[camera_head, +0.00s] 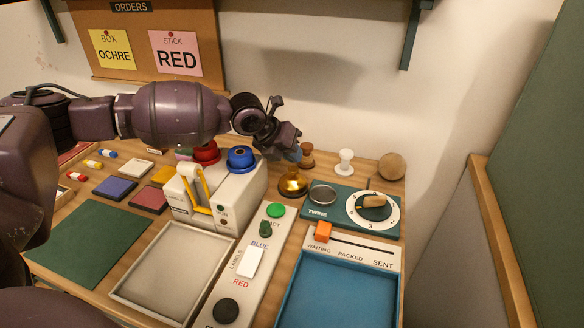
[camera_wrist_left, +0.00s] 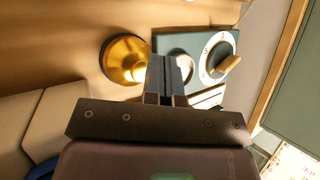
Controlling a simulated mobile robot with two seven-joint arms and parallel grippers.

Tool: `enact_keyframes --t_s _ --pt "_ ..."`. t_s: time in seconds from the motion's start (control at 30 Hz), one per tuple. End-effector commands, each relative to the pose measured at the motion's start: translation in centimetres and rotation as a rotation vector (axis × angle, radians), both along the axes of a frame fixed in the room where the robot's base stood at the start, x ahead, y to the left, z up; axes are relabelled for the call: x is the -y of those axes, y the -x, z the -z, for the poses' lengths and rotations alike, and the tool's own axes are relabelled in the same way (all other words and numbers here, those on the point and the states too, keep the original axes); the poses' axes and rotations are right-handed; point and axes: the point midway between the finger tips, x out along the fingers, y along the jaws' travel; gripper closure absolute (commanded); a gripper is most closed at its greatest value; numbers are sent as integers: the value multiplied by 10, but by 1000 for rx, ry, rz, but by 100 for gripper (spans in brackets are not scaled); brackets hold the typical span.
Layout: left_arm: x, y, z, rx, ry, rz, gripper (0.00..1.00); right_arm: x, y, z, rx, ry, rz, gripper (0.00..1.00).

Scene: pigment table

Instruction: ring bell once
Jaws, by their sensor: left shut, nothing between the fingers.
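The bell (camera_head: 293,184) is a small golden dome on a dark base, standing on the table just left of the teal twine box. In the left wrist view the bell (camera_wrist_left: 120,60) lies at the left of the fingertips. My left gripper (camera_head: 294,151) is above and slightly behind the bell in the head view, with its fingers pointing down. In the left wrist view its fingers (camera_wrist_left: 165,72) are closed together with nothing between them. They overlap the bell's right edge in that picture; I cannot tell whether they touch it. My right gripper is not in view.
The twine box (camera_head: 318,212) with its dial stands right of the bell. A white machine with blue and red knobs (camera_head: 241,157) stands left. A wooden stamp (camera_head: 307,155), a white knob (camera_head: 345,160) and a ball (camera_head: 391,166) stand behind. Trays fill the front.

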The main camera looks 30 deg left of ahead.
Motion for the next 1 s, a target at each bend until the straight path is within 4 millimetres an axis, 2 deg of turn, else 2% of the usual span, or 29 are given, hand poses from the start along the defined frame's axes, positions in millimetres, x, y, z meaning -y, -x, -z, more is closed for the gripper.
enact_keyframes --t_s 0.03,0.77,1.0 --pt "3 10 38 -61 3 1 100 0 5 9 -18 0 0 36" --pt "3 12 36 -62 4 1 100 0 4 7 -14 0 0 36" --pt "3 12 21 -58 5 1 100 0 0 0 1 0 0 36"
